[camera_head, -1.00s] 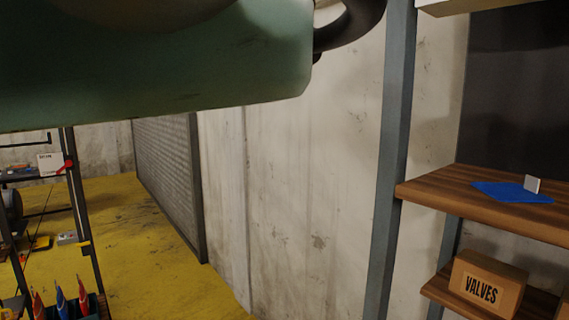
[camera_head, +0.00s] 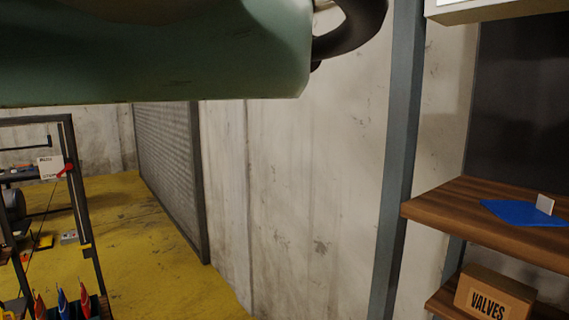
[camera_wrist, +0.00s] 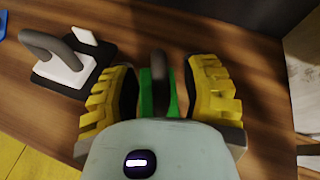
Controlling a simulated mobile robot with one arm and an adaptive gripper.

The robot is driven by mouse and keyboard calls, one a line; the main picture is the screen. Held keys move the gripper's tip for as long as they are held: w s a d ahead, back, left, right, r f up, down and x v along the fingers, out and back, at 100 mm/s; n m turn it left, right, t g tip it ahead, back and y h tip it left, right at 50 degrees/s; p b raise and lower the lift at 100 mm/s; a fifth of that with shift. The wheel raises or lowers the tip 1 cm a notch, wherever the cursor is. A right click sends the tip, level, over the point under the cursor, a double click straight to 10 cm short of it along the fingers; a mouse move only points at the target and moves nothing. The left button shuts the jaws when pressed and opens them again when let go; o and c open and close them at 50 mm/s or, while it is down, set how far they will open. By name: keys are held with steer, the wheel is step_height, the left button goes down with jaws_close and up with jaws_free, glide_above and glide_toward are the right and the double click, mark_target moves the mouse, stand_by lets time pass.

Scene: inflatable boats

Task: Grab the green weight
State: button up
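The green weight (camera_wrist: 146,92) sits on the brown wooden shelf (camera_wrist: 250,72) in the wrist view. A dark grey curved handle (camera_wrist: 160,78) stands up from its middle. My gripper (camera_wrist: 162,88) has its two yellow ribbed fingers on either side of the weight and handle. The fingers are apart, with small gaps showing to the weight. My wrist housing hides the near part of the weight. Neither the weight nor my gripper's fingers can be made out in the head view, where my green arm link fills the upper left.
Left of the green weight, a white weight (camera_wrist: 64,68) with a grey handle sits on a black mat (camera_wrist: 50,82). In the head view, a blue mat (camera_head: 520,212) lies on the shelf (camera_head: 470,205), above a VALVES box (camera_head: 490,295). A grey post (camera_head: 400,150) stands beside it.

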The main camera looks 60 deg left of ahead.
jaws_close()
stand_by(0.6)
steer(key=shift+r+b, duration=0.1)
steer(key=shift+b, duration=0.35)
